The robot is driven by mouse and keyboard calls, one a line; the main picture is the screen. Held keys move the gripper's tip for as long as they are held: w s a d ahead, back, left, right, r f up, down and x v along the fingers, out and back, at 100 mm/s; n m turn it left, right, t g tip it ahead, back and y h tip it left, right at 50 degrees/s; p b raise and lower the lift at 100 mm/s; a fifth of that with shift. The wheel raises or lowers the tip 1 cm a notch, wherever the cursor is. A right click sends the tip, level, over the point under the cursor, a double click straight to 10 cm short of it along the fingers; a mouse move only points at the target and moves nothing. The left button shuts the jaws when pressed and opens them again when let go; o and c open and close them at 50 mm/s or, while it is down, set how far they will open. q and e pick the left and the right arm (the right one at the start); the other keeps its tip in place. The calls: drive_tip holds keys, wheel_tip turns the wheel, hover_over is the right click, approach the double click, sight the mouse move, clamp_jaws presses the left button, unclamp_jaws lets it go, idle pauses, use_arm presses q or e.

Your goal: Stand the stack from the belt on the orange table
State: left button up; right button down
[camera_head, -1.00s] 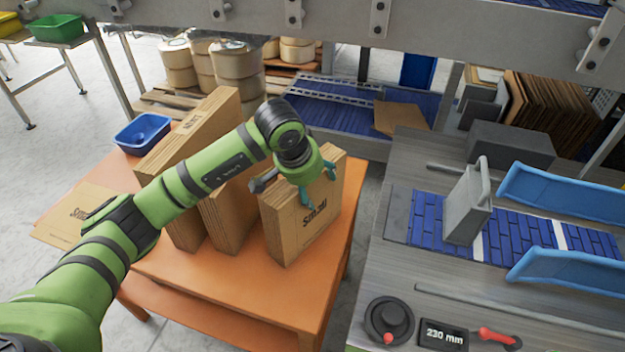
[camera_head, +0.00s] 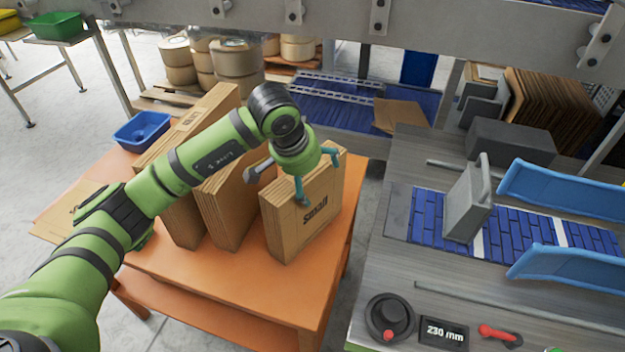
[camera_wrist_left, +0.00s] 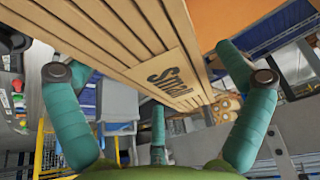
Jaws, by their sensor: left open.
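The stack of flat brown cartons marked "Small" (camera_head: 305,215) stands upright on the orange table (camera_head: 230,290), near its right edge. My left gripper (camera_head: 317,178) is open at the upper part of this stack, with teal fingers around its top. In the left wrist view the stack (camera_wrist_left: 135,45) runs between the spread fingers of the left gripper (camera_wrist_left: 160,110), with a gap on the right side. The belt (camera_head: 520,238) at the right carries no cartons. My right gripper does not show.
Two more carton stacks (camera_head: 232,210) stand on the table left of the "Small" stack. A blue bin (camera_head: 142,131) and a flat carton (camera_head: 62,212) are at its left side. A grey pusher block (camera_head: 466,205) and blue guides (camera_head: 560,190) stand at the belt.

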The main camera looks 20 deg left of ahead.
use_arm(q)
drive_tip(key=b+v, duration=0.1)
drive_tip(key=v, duration=0.8)
drive_tip(key=shift+s+r, duration=0.15)
drive_tip(key=shift+r, duration=0.1)
